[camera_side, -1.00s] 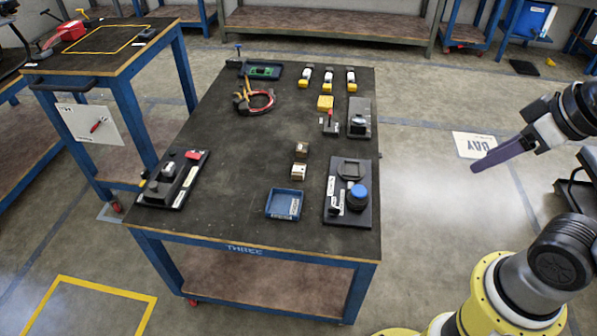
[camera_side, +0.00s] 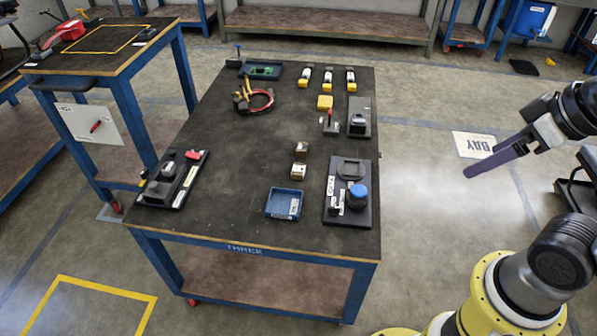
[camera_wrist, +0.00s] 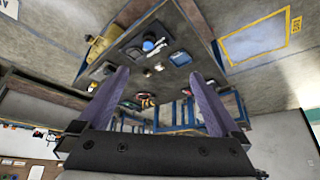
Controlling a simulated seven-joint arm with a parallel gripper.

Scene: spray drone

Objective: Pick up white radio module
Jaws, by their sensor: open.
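A small box with a white face (camera_side: 299,171) lies near the middle of the black tabletop in the side view. It looks most like the white radio module, though it is too small to be sure. A brownish block (camera_side: 302,148) lies just behind it. My gripper (camera_side: 468,173) is to the right of the table, well apart from these objects, its purple fingers pointing left and slightly down. In the wrist view my gripper (camera_wrist: 156,76) is open, with nothing between its fingers. I cannot pick out the module in that view.
A blue tray (camera_side: 284,204) lies in front of the boxes. A black panel with a blue knob (camera_side: 357,196) is to their right. A black fixture (camera_side: 172,180) sits at the table's left edge. The table's middle is fairly clear.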

